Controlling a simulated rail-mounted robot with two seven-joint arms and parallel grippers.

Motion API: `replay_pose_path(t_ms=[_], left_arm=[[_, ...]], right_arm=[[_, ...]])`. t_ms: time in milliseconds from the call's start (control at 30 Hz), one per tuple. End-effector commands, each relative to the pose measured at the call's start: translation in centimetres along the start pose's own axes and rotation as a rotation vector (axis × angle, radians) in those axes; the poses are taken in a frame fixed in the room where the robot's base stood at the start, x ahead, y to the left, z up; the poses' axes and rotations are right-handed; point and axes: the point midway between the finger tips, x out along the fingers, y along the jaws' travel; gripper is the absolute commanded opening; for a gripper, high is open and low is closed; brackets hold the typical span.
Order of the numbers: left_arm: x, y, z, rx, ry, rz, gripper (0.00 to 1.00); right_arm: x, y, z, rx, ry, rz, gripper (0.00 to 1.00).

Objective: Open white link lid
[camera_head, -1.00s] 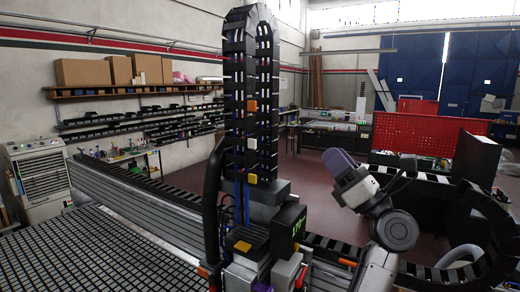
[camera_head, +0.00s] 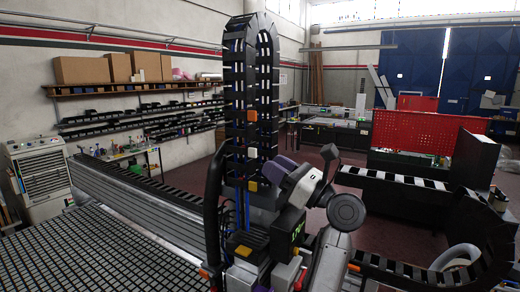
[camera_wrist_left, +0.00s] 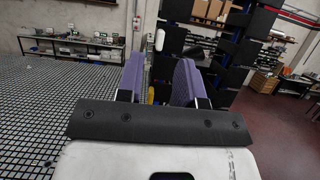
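The white link lid (camera_head: 251,151) sits on the tall black cable chain (camera_head: 234,110), between an orange lid (camera_head: 252,116) above and a yellow lid (camera_head: 252,186) below. It looks closed. My left gripper (camera_head: 288,169), with purple fingers, is right of the chain and a little lower than the white lid, apart from it in the picture; its depth is unclear. In the left wrist view the purple fingers (camera_wrist_left: 158,82) stand apart with a gap between them, and nothing is clearly held. My right gripper is not in view.
The black grid table (camera_head: 95,250) fills the lower left. A black machine box (camera_head: 287,232) and cables stand at the chain's foot, close below my left gripper. A red perforated panel (camera_head: 415,139) stands farther back on the right.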

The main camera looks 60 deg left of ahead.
Motion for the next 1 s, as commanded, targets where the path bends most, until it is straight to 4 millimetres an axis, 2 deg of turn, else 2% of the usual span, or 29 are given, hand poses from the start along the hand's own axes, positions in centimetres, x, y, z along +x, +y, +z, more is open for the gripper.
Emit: replay_pose_path(t_ms=[100, 300, 500, 800, 1000], left_arm=[[2.0, 0.0, 0.2, 0.001, -0.002, 0.002, 0.34], [4.0, 0.0, 0.1, 0.0, -0.001, 0.001, 0.34], [4.7, 0.0, 0.0, 0.0, -0.001, -0.001, 0.34], [4.8, 0.0, 0.0, 0.0, 0.0, -0.001, 0.34], [4.8, 0.0, 0.0, 0.0, 0.0, -0.001, 0.15]], right_arm=[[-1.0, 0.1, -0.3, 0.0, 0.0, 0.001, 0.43], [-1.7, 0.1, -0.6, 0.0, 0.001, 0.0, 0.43], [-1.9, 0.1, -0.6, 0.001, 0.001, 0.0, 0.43], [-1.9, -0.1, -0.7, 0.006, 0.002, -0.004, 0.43], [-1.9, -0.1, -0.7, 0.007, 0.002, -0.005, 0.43]])
